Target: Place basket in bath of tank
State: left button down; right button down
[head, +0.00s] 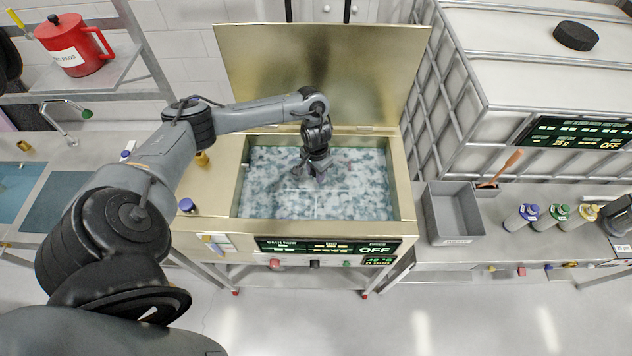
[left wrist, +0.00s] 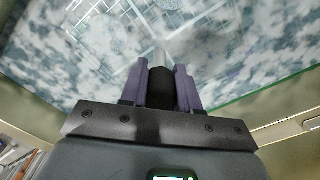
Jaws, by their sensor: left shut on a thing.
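The tank (head: 403,195) stands in the middle with its lid (head: 320,75) raised at the back. Its bath (head: 265,190) is full of cloudy, pale blue-white liquid. The basket (head: 315,205) shows only as faint wire lines in the liquid; its wire mesh also shows in the left wrist view (left wrist: 112,18). Most of its outline is blurred by the liquid. My left gripper (head: 319,176) is low over the bath, inside the tank's rim. In the left wrist view its purple fingers (left wrist: 161,75) are shut on the basket's dark handle. My right gripper is not in view.
A grey bin (head: 455,212) and several capped bottles (head: 522,216) stand on the right bench. A white caged container (head: 540,60) stands behind them. A red jug (head: 75,45) sits on a shelf at left. The tank's walls surround my gripper.

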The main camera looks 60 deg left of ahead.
pick_arm(q)
jog(key=shift+f, duration=2.1)
jog(key=c, duration=0.8)
grip_release()
jog(key=shift+f, duration=0.2)
jog(key=shift+r, duration=0.15)
notch_tip(320, 180, up, 11)
jog(key=shift+w+r+p, duration=0.1)
jog(key=shift+p, duration=1.1)
jog(key=shift+r, duration=0.4)
